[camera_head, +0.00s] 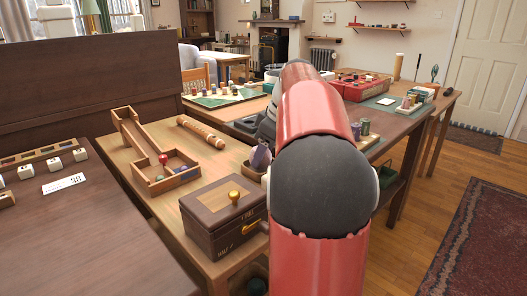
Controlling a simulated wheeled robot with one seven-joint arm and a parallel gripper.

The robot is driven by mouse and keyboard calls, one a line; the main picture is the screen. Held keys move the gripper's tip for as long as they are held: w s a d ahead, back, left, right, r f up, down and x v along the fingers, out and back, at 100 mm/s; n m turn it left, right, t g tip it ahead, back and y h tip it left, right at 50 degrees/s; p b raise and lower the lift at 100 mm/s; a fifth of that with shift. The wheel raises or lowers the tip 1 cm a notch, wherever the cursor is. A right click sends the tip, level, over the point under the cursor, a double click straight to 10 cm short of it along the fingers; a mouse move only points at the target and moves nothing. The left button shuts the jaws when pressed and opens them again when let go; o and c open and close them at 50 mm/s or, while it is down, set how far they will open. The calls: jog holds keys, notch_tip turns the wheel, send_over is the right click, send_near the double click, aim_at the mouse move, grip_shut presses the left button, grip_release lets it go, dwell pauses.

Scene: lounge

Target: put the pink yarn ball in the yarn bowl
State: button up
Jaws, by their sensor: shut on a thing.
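My red and dark arm fills the middle of the view and reaches away over the tables. My gripper's fingers are hidden behind it, so what they hold does not show. I cannot make out a pink yarn ball. A small purple-grey rounded thing (261,157) shows just left of my arm, above a pale rim partly covered by the brown box and my arm. I cannot tell whether this is the yarn bowl.
A brown box (221,213) with a brass knob and crank stands on the near table. A wooden tray (183,179) with small balls and a chute lies left of it, beside a wooden roller (202,132). A red tray (362,84) stands farther back.

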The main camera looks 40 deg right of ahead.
jog(key=shift+f, duration=0.25)
jog(key=o, duration=1)
jog(key=shift+c, duration=0.2)
jog(key=shift+r, duration=0.4)
jog(key=p+v, duration=0.3)
jog(key=v, duration=0.9)
jog(key=shift+r, duration=0.25)
